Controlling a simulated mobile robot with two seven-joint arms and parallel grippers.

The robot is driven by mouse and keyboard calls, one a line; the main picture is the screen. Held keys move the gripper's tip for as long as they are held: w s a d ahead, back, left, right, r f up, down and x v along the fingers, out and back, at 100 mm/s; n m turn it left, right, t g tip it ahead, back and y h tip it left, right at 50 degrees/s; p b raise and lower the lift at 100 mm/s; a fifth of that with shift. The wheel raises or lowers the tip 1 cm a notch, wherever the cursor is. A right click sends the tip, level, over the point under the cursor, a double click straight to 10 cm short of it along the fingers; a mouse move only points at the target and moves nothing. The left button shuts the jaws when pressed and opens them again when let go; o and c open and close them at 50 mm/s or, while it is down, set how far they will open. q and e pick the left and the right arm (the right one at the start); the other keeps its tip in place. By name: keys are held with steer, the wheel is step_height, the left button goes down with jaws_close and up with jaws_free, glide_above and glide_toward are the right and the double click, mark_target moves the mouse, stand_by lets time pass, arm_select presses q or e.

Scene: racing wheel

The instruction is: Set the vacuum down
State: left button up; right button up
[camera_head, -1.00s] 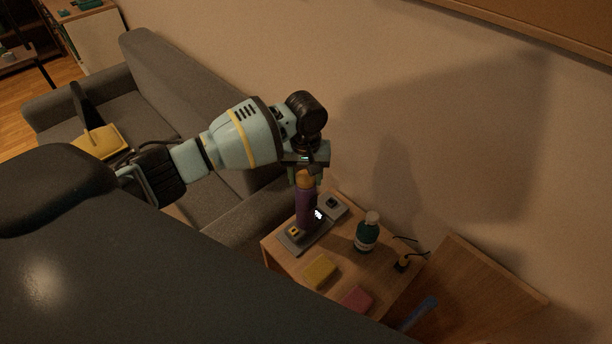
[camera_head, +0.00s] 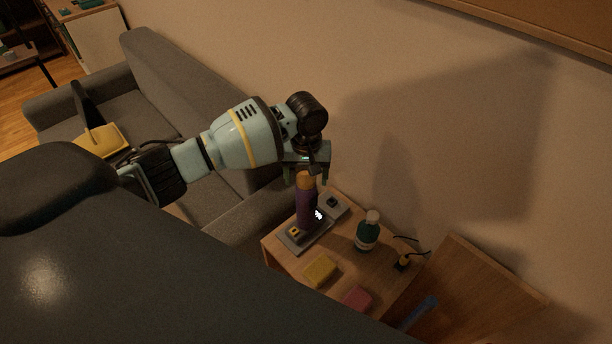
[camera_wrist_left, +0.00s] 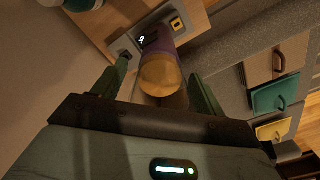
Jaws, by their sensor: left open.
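The vacuum (camera_head: 306,207) is a purple handheld body with an orange top and a small lit white display. It stands upright on a grey base (camera_head: 318,238) on the small wooden table. My left gripper (camera_head: 306,176) is open at the vacuum's orange top, pointing down. In the left wrist view, the orange end (camera_wrist_left: 160,74) lies between the two spread green fingers of the left gripper (camera_wrist_left: 161,88), with a gap visible on each side. My right gripper is in neither view.
On the wooden table (camera_head: 283,268) are a green bottle (camera_head: 367,234), a yellow block (camera_head: 320,271), a pink block (camera_head: 356,299) and a black-and-yellow item with a cable (camera_head: 403,262). A grey sofa (camera_head: 180,85) stands at left; the wall is behind.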

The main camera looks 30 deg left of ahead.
arm_select(q)
step_height(320, 180, up, 10)
steer(key=shift+r+p, duration=0.2)
steer(key=shift+p, duration=0.4)
steer(key=shift+r, duration=0.8)
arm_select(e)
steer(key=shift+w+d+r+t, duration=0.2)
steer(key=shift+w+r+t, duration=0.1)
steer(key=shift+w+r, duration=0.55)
